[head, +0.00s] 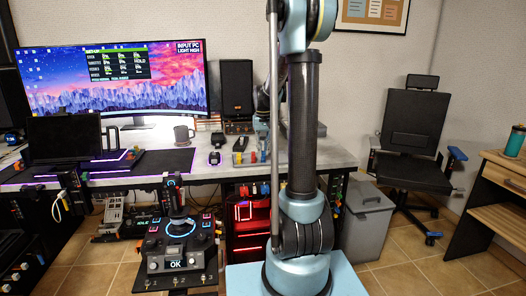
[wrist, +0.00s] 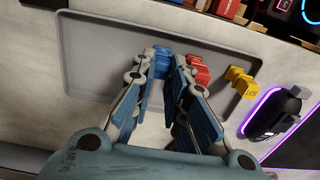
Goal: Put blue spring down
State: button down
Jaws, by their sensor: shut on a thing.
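My gripper (wrist: 167,66) reaches down over a shallow grey tray on the desk in the wrist view. Its fingers are shut on the blue spring (wrist: 158,63), a small blue piece showing between the fingertips. I cannot tell whether the spring touches the tray. A red piece (wrist: 199,72) lies just right of the fingertips, and a yellow piece (wrist: 240,81) lies further right, near the tray's edge. In the head view my gripper (head: 261,128) is over the desk, partly hidden behind my own arm, and the spring cannot be made out.
The grey tray (wrist: 95,60) has bare room left of the fingers. A dark device with purple light (wrist: 275,112) lies to the right. The desk (head: 215,171) also holds a mug (head: 184,135), a wide monitor (head: 110,82) and a speaker (head: 237,87).

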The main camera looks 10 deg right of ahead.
jog(key=shift+f, duration=0.1)
jog(key=c, duration=1.8)
grip_release()
jog(key=shift+c, duration=0.2)
notch_tip(320, 180, up, 12)
jog(key=f, duration=0.1)
jog(key=s, duration=1.2)
jog(key=s+f+t, duration=0.1)
jog(key=s+f, duration=0.7)
jog(key=s, duration=0.4)
jog(key=s+f+t, duration=0.1)
jog(key=s+f, duration=0.7)
jog(key=s, duration=0.4)
jog(key=shift+d+f, duration=0.2)
jog(key=shift+f, duration=0.1)
jog(key=shift+w, duration=0.1)
